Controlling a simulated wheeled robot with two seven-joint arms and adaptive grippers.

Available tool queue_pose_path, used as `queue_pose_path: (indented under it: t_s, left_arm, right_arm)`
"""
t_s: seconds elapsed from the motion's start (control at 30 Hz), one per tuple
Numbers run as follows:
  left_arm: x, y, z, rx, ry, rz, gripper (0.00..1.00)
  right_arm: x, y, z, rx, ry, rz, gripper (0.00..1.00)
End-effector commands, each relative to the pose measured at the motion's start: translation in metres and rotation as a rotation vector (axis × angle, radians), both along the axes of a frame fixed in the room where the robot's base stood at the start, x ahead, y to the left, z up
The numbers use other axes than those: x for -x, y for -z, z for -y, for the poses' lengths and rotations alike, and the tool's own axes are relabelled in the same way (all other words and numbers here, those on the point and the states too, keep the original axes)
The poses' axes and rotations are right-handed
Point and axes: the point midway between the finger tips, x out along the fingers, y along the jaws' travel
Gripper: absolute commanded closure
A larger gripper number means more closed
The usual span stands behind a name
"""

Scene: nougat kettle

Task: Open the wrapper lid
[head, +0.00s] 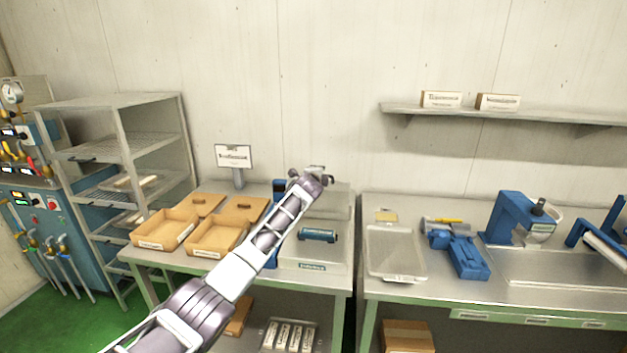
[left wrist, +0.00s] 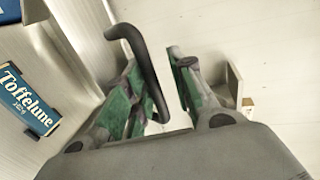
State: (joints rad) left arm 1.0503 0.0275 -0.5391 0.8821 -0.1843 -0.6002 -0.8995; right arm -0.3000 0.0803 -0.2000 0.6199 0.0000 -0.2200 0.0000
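The wrapper (head: 335,262) is a flat metal unit on the left bench, with a teal bar or roll (head: 318,235) lying on its plate. A grey panel (head: 337,203), apparently its lid, shows at the back behind my arm; its exact angle is hard to tell. My left gripper (head: 318,175) is at the panel's upper left. In the left wrist view a dark curved handle (left wrist: 148,62) overlaps the left finger, and a pale gap separates the fingers of my left gripper (left wrist: 160,85). Whether the handle is touched is unclear. My right gripper is not in view.
Cardboard trays (head: 165,229) and a sign (head: 233,157) stand left of the wrapper. A metal rack (head: 120,150) is further left. The right bench holds a tray (head: 395,252) and blue devices (head: 460,255). A blue Toffelune piece (left wrist: 25,100) shows in the wrist view.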

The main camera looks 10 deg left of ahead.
Motion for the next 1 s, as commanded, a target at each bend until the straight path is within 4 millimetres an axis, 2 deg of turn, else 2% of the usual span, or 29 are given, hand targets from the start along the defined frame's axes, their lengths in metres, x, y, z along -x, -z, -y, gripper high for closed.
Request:
queue_pose_path:
  t_s: [0.03,0.27,1.0]
  left_arm:
    - [0.002,-0.006,0.000,0.000,0.002,0.010,0.80]
    - [0.013,-0.011,0.001,0.000,0.004,0.013,0.80]
    - [0.054,-0.016,-0.001,-0.001,0.002,0.007,0.80]
  right_arm:
    - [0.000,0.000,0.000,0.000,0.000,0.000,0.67]
    - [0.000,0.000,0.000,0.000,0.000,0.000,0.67]
    - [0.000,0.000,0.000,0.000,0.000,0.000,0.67]
